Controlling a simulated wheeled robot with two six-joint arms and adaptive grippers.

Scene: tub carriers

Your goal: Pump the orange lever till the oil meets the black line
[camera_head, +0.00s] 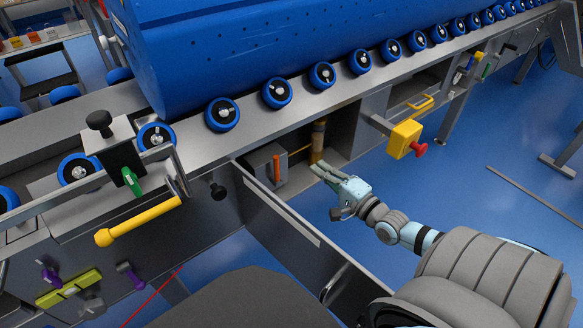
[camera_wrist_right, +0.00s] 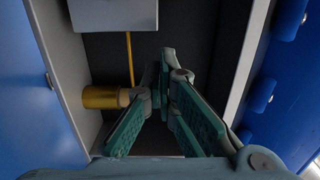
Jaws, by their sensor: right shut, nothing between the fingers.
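The orange lever (camera_head: 277,168) stands at the front of a small grey box (camera_head: 262,163) inside an open bay under the conveyor. An amber cylinder (camera_head: 318,140), seemingly the oil glass, stands to its right at the back of the bay. A brass-coloured cylinder (camera_wrist_right: 105,97) shows left of the fingers in the wrist view; a thin orange rod (camera_wrist_right: 129,58) lies near it. I cannot make out the oil level or a black line. My right gripper (camera_head: 314,168) is shut and empty at the bay opening, right of the lever and apart from it. My left gripper is out of view.
A hinged grey door (camera_head: 280,215) stands open on the left of the bay. A yellow box with a red button (camera_head: 405,138) juts out to the right. A blue tub (camera_head: 250,50) rests on blue rollers above. The blue floor at right is mostly clear.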

